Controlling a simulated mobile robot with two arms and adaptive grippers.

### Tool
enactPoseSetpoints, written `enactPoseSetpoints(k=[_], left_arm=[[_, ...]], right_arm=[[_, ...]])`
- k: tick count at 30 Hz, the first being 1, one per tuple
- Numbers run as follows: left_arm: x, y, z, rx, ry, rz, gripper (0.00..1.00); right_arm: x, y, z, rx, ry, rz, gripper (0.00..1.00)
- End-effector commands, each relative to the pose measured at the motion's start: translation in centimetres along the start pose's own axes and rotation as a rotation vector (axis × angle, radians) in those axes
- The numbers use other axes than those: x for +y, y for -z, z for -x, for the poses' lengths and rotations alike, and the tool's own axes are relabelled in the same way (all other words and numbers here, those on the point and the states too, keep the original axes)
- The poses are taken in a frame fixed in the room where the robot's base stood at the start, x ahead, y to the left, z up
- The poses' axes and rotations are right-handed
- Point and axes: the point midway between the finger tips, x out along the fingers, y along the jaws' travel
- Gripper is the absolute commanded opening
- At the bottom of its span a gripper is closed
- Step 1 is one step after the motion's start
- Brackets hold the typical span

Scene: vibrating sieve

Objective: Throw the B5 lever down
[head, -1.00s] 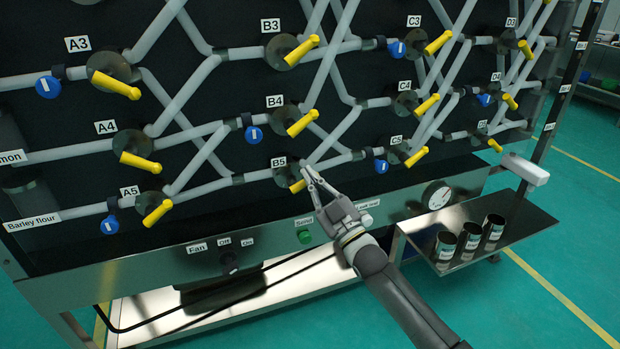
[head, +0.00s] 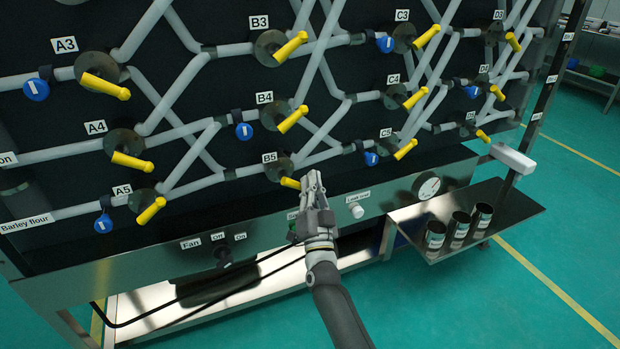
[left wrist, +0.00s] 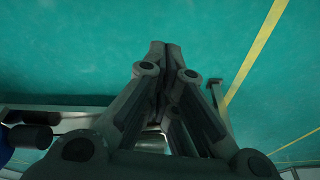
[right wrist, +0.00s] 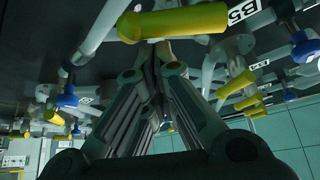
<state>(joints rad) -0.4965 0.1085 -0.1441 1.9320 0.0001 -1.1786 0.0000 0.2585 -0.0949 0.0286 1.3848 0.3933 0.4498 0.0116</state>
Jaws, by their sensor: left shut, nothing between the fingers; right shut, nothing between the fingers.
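The B5 lever is a yellow handle (head: 290,183) on a dark round hub (head: 279,169), beside the B5 label (head: 270,157) in the head view. It slants down to the right, and its free end is by my right gripper (head: 313,176). That gripper is shut and empty, with its fingertips at the lever's end. In the right wrist view a large yellow handle (right wrist: 180,22) lies across, just beyond the shut fingertips (right wrist: 160,50); I cannot tell whether they touch. The B5 label (right wrist: 242,10) shows near it. My left gripper (left wrist: 165,50) is shut and empty above the green floor.
The B4 lever (head: 293,119) is above and the C5 lever (head: 405,149) to the right. Below are a fan knob (head: 223,255), a white knob (head: 357,211) and a gauge (head: 430,187). A side shelf (head: 410,222) holds three cans.

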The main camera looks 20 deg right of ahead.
Motion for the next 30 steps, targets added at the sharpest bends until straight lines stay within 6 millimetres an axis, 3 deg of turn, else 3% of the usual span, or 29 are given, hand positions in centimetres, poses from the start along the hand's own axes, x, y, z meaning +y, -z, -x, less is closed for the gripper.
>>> enactPoseSetpoints(k=[30], left_arm=[[0.09, -0.45, -0.94, -0.005, -0.001, -0.001, 0.0]], right_arm=[[0.34, -0.51, 0.28, 0.0, -0.016, -0.028, 0.0]])
